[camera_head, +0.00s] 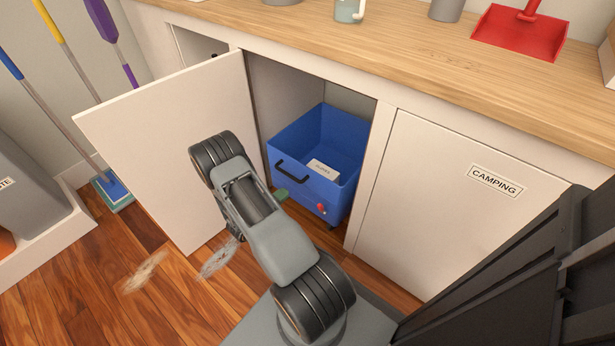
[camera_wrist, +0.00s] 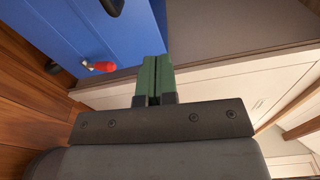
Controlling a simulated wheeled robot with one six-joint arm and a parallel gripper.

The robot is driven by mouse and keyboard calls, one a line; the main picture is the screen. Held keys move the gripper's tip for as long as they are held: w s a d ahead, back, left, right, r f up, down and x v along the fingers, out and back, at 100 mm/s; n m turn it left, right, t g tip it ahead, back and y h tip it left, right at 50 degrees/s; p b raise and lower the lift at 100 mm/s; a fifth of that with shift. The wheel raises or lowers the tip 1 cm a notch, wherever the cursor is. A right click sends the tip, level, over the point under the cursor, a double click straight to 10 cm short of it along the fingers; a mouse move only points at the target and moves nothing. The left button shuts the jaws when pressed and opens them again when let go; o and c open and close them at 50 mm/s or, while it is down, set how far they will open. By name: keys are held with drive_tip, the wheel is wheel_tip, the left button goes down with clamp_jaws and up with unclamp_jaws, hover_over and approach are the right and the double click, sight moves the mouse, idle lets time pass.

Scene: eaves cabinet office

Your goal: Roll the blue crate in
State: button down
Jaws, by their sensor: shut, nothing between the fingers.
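The blue crate (camera_head: 338,135) stands in the open cabinet bay, with its front close to the opening. Its front has a black handle (camera_head: 292,172), a white label whose text I cannot read and a red knob (camera_head: 321,207). A dark caster shows below its front corner. In the wrist view the crate front (camera_wrist: 60,30) fills the upper left, with the red knob (camera_wrist: 100,67) to the left of the fingers. My gripper (camera_head: 283,195) is in front of the crate, low and near its face. Its green fingers (camera_wrist: 157,78) are together and empty. I cannot tell whether they touch the crate.
The white cabinet door (camera_head: 165,140) is swung open to the left of the bay. A closed door labelled CAMPING (camera_head: 440,200) is on the right. Pale dust-like patches (camera_head: 145,272) lie on the wood floor. A red dustpan (camera_head: 520,33) lies on the counter.

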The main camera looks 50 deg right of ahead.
wheel_tip(320, 180, down, 2)
drive_tip(key=n, duration=0.2)
drive_tip(key=t+b, duration=0.1)
drive_tip(key=b, duration=0.4)
approach(311, 171)
drive_tip(key=d, duration=0.7)
drive_tip(key=shift+s+d, duration=0.2)
drive_tip(key=shift+d, duration=0.1)
drive_tip(key=shift+d, duration=0.1)
